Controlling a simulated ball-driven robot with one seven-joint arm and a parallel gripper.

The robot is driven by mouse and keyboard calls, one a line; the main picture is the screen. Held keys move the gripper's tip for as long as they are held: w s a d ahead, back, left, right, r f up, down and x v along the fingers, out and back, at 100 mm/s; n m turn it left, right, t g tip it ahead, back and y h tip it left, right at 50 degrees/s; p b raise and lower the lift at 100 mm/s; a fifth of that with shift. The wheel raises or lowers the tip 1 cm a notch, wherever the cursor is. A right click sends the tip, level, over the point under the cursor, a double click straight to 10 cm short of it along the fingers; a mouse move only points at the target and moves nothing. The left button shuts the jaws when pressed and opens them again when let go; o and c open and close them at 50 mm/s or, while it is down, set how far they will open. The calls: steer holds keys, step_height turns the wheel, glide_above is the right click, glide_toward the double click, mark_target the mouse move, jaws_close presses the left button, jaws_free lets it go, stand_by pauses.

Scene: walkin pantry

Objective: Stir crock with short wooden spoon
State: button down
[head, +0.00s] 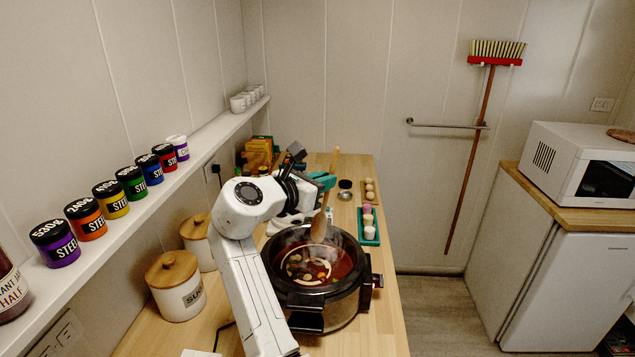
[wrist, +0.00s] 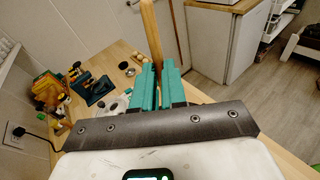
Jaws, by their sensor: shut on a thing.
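The crock (head: 340,314) is a round steel pot with a black rim and black handles, standing on the wooden counter. It holds reddish steaming soup with a pale swirl and pieces in it. The wooden spoon (head: 320,228) stands nearly upright over the crock, its lower end at the soup near the far side; how deep it goes is hard to tell. My gripper (head: 324,181) is shut on the spoon's handle above the crock. In the wrist view its teal fingers (wrist: 158,90) close around the handle (wrist: 152,35). The crock is out of sight there.
Lidded canisters (head: 178,290) stand left of my arm, below a shelf (head: 150,205) of coloured jars. A green tray (head: 370,238) and a wooden tray (head: 370,199) with small round items lie beyond the crock at right. A microwave (head: 570,162) stands on a separate right counter.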

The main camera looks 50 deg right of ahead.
mark_target(321, 230)
steer(key=shift+s+d+f+b, duration=0.1)
steer(key=shift+d+f+b, duration=0.1)
steer(key=shift+f+b, duration=0.3)
steer(key=shift+s+d+f+b, duration=0.1)
steer(key=shift+d+f+b, duration=0.05)
steer(key=shift+f+b, duration=0.3)
steer(key=shift+w+a+f+b, duration=0.15)
steer(key=shift+a+f+b, duration=0.25)
steer(key=shift+f, duration=1.45)
steer(key=shift+w+a+f+b, duration=0.15)
steer(key=shift+a+f+b, duration=0.25)
steer(key=shift+f, duration=1.4)
steer(key=shift+w+a+f+b, duration=0.2)
steer(key=shift+f+b, duration=0.25)
steer(key=shift+f, duration=1.4)
steer(key=shift+s+a, duration=0.1)
steer(key=shift+a, duration=0.05)
